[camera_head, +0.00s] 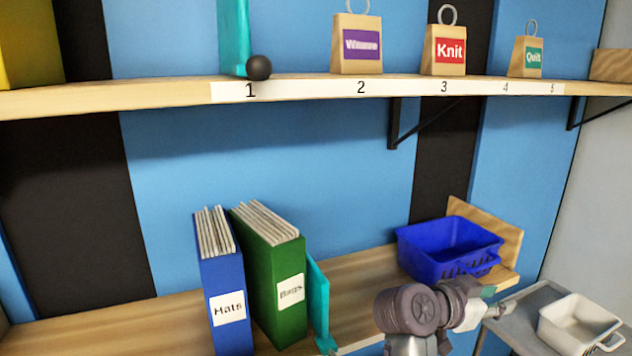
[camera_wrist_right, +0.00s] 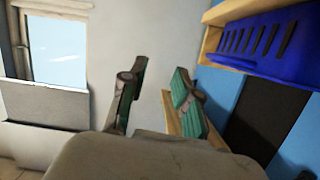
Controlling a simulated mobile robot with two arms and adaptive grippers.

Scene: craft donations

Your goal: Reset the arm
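My right arm comes up from the bottom of the head view, and its gripper (camera_head: 506,298) points right, in front of the lower shelf below the blue basket (camera_head: 449,249). In the right wrist view the two fingers of the gripper (camera_wrist_right: 157,92) stand apart with teal pads, and nothing is between them. The gripper holds nothing. My left arm and left gripper are not in view.
A grey surface with a white tub (camera_head: 579,322) is right of my gripper. Blue (camera_head: 226,300) and green (camera_head: 275,290) binders stand left beside a teal bookend (camera_head: 319,300). The upper shelf (camera_head: 150,94) holds Weave (camera_head: 357,45), Knit (camera_head: 445,50) and Quilt (camera_head: 526,57) bags.

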